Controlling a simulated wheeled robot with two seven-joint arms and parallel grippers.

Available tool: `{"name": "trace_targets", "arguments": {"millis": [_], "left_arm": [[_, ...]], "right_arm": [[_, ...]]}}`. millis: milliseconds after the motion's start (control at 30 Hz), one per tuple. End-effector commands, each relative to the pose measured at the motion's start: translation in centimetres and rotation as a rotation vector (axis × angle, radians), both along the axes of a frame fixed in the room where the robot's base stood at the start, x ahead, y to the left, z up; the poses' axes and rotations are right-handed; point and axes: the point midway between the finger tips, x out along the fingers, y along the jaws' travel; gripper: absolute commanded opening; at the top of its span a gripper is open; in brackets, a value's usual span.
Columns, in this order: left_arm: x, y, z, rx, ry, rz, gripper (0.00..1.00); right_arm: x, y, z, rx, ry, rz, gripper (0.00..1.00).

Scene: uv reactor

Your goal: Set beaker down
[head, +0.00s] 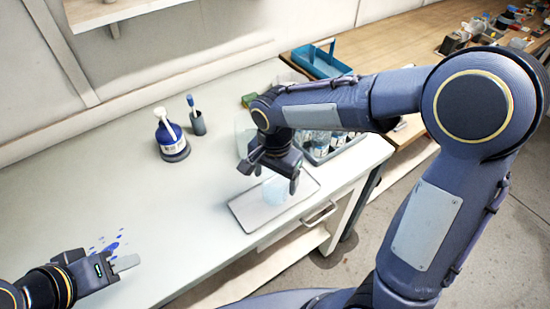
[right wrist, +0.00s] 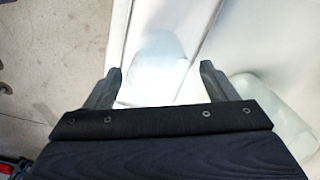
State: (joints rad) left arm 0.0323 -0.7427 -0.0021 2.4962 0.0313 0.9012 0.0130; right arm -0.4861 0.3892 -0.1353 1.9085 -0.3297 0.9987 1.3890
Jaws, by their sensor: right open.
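The clear, pale blue beaker (head: 276,190) is at the white tray (head: 247,214) near the front edge of the white bench. It looks upright on the tray in the head view, though the contact under it is hard to make out. My right gripper (head: 269,176) is over the beaker with its fingers apart. In the right wrist view, the faint beaker (right wrist: 163,55) shows beyond and between the open fingers (right wrist: 160,78), with gaps on both sides. My left gripper (head: 122,264) is low at the left over the bench, and nothing shows in it.
A blue-and-white bottle (head: 170,136) and a dark cup with a brush (head: 197,124) stand left of the tray. A bin of small bottles (head: 335,146) is partly hidden behind my right arm. Blue spots (head: 112,246) mark the bench by my left gripper.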

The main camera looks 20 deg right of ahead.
Motion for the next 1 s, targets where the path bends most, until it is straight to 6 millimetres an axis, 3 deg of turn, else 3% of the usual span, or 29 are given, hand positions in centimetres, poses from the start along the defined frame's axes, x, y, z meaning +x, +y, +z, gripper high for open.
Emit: {"name": "trace_targets", "arguments": {"millis": [200, 400, 667, 767, 867, 1000], "left_arm": [[0.0, 0.0, 0.0, 0.0, 0.0, 0.0, 0.36], [0.0, 0.0, 0.0, 0.0, 0.0, 0.0, 0.36], [0.0, 0.0, 0.0, 0.0, 0.0, 0.0, 0.36], [0.0, 0.0, 0.0, 0.0, 0.0, 0.0, 0.36], [0.0, 0.0, 0.0, 0.0, 0.0, 0.0, 0.36], [0.0, 0.0, 0.0, 0.0, 0.0, 0.0, 0.36]], "right_arm": [[0.1, 0.0, 5.0, 0.002, -0.006, 0.001, 0.79], [0.1, 0.0, 7.9, 0.001, -0.003, 0.001, 0.79], [-0.1, -0.1, 9.0, 0.002, -0.001, 0.003, 0.79], [-0.6, -1.0, 9.2, 0.027, -0.009, 0.024, 0.79], [-2.1, -2.8, 9.6, 0.088, -0.037, 0.084, 0.79], [-5.7, -6.0, 9.9, 0.191, -0.129, 0.221, 0.79]]}}
